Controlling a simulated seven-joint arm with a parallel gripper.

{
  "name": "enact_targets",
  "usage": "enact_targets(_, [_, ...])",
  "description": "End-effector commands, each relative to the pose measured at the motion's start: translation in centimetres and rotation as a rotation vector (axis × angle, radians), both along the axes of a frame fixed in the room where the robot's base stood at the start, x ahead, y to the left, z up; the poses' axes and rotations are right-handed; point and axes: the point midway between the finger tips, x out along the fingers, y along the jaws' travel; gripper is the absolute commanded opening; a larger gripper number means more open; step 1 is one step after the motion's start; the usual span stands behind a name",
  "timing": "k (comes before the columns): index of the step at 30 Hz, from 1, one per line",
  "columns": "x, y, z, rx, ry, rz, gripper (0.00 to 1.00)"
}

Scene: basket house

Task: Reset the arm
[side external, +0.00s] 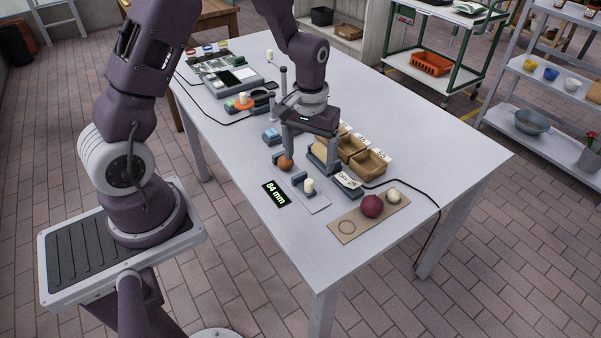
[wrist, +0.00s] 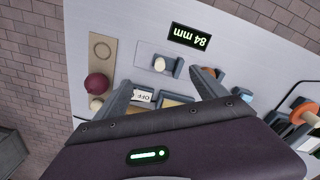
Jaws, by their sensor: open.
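My gripper (side external: 305,162) is over the middle of the white table (side external: 255,225), pointing down. Its two fingers are wide apart, and nothing shows gripped between them. In the wrist view, the fingers (wrist: 163,85) spread on either side of a small plate (wrist: 150,55). An orange-brown ball (side external: 286,164) sits by the left finger; whether they touch is unclear. In the wrist view the ball (wrist: 208,71) is partly hidden behind a finger.
A display reading 84 mm (side external: 276,194) lies near the front edge. A tan board (side external: 347,228) carries a dark red ball (side external: 372,206) and a cream ball (side external: 394,195). Small brown baskets (side external: 371,162) stand right of my gripper. A grey device (side external: 234,80) and cables are farther back.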

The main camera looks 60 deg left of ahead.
Motion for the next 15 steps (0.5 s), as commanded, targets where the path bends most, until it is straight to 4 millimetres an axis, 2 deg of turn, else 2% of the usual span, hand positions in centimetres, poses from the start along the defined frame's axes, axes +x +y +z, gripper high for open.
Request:
enact_targets(2, [-0.2,-0.8,3.6,0.003,-0.051,-0.043,0.82])
enact_targets(5, [-2.4,-2.7,10.3,0.011,-0.145,-0.136,0.82])
enact_targets(6, [-3.8,-3.4,12.8,0.018,-0.182,-0.179,0.82])
enact_targets(8, [-6.4,-4.4,16.0,0.031,-0.239,-0.242,0.82])
enact_targets(9, [-8.2,-5.0,17.8,0.041,-0.274,-0.283,0.82])
enact_targets(12, [-12.9,-6.1,20.7,0.071,-0.358,-0.376,0.82])
enact_targets(15, [-16.7,-6.7,21.9,0.1,-0.42,-0.447,0.82])
